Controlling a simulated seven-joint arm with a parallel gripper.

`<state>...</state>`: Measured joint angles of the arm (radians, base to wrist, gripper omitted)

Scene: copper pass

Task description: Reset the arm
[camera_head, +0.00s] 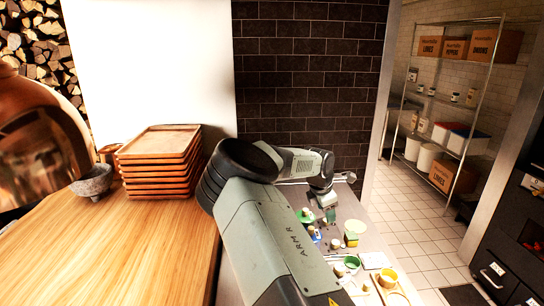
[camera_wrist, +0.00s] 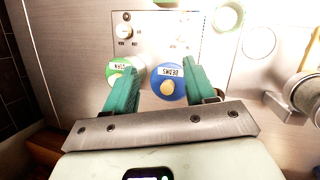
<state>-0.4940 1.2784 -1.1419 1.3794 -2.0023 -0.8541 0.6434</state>
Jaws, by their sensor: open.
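My gripper (camera_wrist: 160,90) shows in the wrist view with its two green fingers apart and nothing between them. Past the fingertips lie a blue round piece labelled BEANS (camera_wrist: 180,76) with a tan knob, and a green round piece (camera_wrist: 117,72) with a tan knob, partly behind the left finger.
Several small items, among them a yellow cup (camera_head: 388,278) and a green-rimmed bowl (camera_head: 352,263), crowd the counter. On the wooden table (camera_head: 130,245) at left stand stacked wooden trays (camera_head: 158,165) and a stone bowl (camera_head: 93,182). A dark brick wall (camera_head: 310,70) rises behind the arm.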

